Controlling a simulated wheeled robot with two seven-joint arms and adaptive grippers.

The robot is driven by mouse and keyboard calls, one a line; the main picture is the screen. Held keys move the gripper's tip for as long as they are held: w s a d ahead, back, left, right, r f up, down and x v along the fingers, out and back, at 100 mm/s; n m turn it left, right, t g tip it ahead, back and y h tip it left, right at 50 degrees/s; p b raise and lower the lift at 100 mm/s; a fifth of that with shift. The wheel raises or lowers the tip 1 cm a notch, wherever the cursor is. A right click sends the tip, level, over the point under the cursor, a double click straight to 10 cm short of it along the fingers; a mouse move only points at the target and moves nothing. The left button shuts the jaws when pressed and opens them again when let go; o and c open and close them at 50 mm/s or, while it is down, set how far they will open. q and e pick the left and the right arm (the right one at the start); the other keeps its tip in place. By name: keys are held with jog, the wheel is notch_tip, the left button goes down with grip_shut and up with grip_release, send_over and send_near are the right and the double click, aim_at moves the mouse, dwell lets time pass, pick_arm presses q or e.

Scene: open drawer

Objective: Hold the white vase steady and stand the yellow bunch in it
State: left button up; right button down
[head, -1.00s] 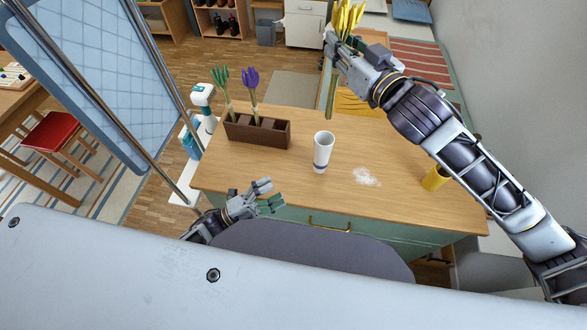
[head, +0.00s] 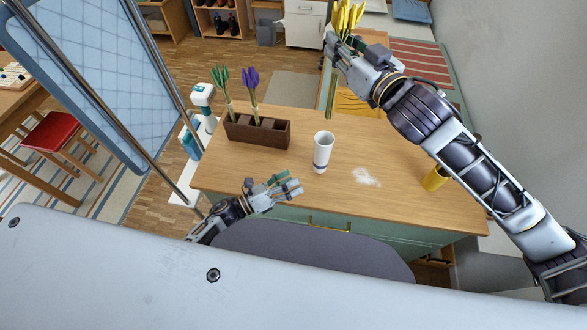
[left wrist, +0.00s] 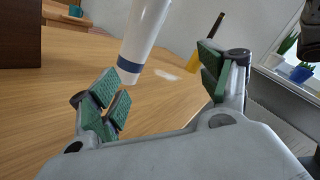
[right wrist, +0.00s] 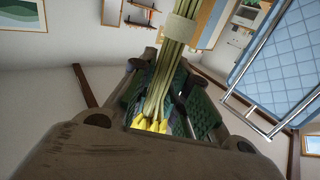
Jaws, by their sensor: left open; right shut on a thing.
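The white vase (head: 322,152) stands upright on the wooden table, with a dark band near its base that shows in the left wrist view (left wrist: 132,63). My left gripper (head: 293,186) is open and empty, low in front of the vase and a little to its left. In the left wrist view the vase stands ahead, between the line of the two fingers (left wrist: 165,85), not touched. My right gripper (head: 336,50) is shut on the yellow bunch (head: 347,17) and holds it above the table's far side, stems hanging down.
A brown box (head: 257,131) with a green and a purple bunch stands left of the vase. A white patch (head: 366,177) lies right of the vase. A yellow cup (head: 434,179) stands at the table's right, partly behind my right arm.

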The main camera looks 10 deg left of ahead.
aim_at(316, 155)
pick_arm(q)
jog(key=m, duration=0.1)
jog(key=w+m, duration=0.1)
jog(key=w+r+m+y, duration=0.1)
jog(key=shift+d+m+t, duration=0.3)
jog(key=shift+t, duration=0.1)
jog(key=shift+w+r+m+t+y, duration=0.2)
jog(key=shift+w+m+y, duration=0.2)
jog(key=shift+m, duration=0.35)
jog(key=shift+w+r+m+t+y, duration=0.1)
jog(key=shift+w+r+m+y, duration=0.15)
jog(key=shift+w+m, duration=0.4)
jog(key=shift+s, duration=0.1)
jog(key=shift+x, duration=5.9)
jog(key=c, duration=1.3)
